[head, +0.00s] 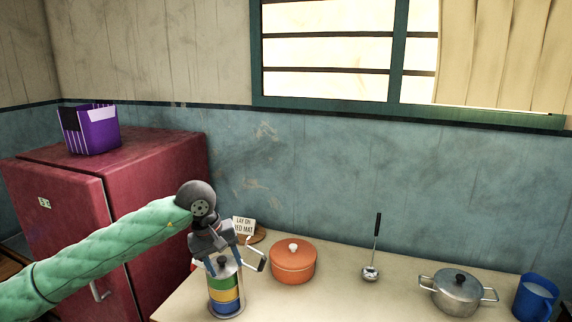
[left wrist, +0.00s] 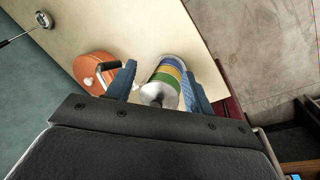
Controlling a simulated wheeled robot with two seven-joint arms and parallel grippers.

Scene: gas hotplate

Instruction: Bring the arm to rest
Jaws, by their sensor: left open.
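My left gripper (head: 223,257) is at the top of a can-shaped item (head: 225,296) with green, yellow and blue bands, at the counter's front left. In the left wrist view, the two blue fingers of my left gripper (left wrist: 158,90) stand apart, one on each side of the banded item (left wrist: 166,78). I cannot tell whether either finger touches it. A crank-like bar with a dark grip (left wrist: 108,67) shows beside the left finger. My green padded left arm (head: 105,255) reaches in from the left. My right gripper is not in view.
An orange lidded pot (head: 293,264) stands close to the right of the gripper. A ladle (head: 371,270), a steel pot (head: 457,293) and a blue mug (head: 536,298) are further right. A sign (head: 243,226) stands behind. A red fridge (head: 150,160) with a purple box (head: 93,132) is left.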

